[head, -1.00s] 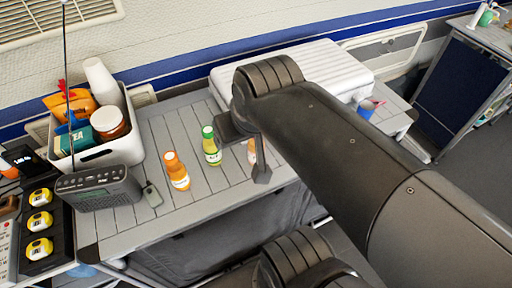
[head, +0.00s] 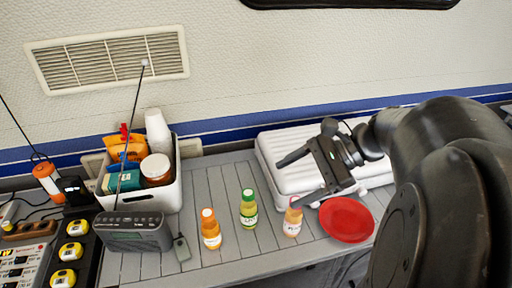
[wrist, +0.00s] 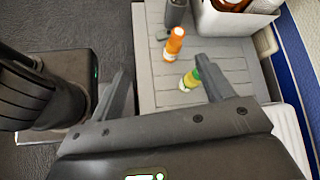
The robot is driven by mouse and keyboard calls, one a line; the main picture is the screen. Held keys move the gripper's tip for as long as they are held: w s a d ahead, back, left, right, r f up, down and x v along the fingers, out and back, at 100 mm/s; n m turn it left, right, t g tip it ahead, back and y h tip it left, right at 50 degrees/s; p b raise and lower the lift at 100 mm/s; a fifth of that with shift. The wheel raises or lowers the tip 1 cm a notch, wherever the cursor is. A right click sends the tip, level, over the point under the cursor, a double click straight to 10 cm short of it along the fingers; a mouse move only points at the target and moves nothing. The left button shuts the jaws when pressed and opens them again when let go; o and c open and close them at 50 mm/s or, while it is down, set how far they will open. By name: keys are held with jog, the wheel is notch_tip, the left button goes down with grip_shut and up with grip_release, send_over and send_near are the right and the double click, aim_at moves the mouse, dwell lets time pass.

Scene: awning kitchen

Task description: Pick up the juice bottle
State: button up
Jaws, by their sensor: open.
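Three small bottles stand upright on the grey slatted table (head: 228,185); I cannot tell which label says juice. An orange bottle with an orange cap (head: 211,232) is on the left. A yellow-green bottle with a green cap (head: 249,212) is in the middle. My gripper (head: 286,181) is open and empty, fingers pointing left, one fingertip overlapping the right bottle's cap in view. In the wrist view, the orange bottle (wrist: 174,44) and green-capped bottle (wrist: 188,79) show; the third bottle is not visible there.
A red plate (head: 346,219) lies right of the bottles. A white ribbed case (head: 277,150) stands behind them. A white bin (head: 165,195) with packages, a radio (head: 135,233) and a small grey object (head: 181,248) are to the left.

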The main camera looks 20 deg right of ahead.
jog(key=w+d+r+m+t+y, duration=0.1)
jog(key=d+m+t+y, duration=0.1)
jog(key=d+m+t, duration=0.4)
jog(key=w+d+r+m+t+y, duration=0.1)
jog(key=w+d+m+t+y, duration=0.15)
jog(key=d, duration=0.45)
jog(key=g, duration=0.1)
send_near(288, 216)
jog(key=shift+w+d+f, duration=0.35)
jog(key=shift+f, duration=0.15)
jog(key=shift+w+d+f, duration=0.4)
jog(key=shift+f, duration=0.1)
jog(key=shift+a+f, duration=0.1)
jog(key=shift+f, duration=0.1)
jog(key=x, duration=1)
jog(key=shift+w+a+f, duration=0.1)
jog(key=shift+w+a, duration=0.05)
jog(key=shift+a, duration=0.15)
jog(key=shift+c, duration=0.4)
jog(key=c, duration=1.2)
jog(key=shift+o, duration=0.2)
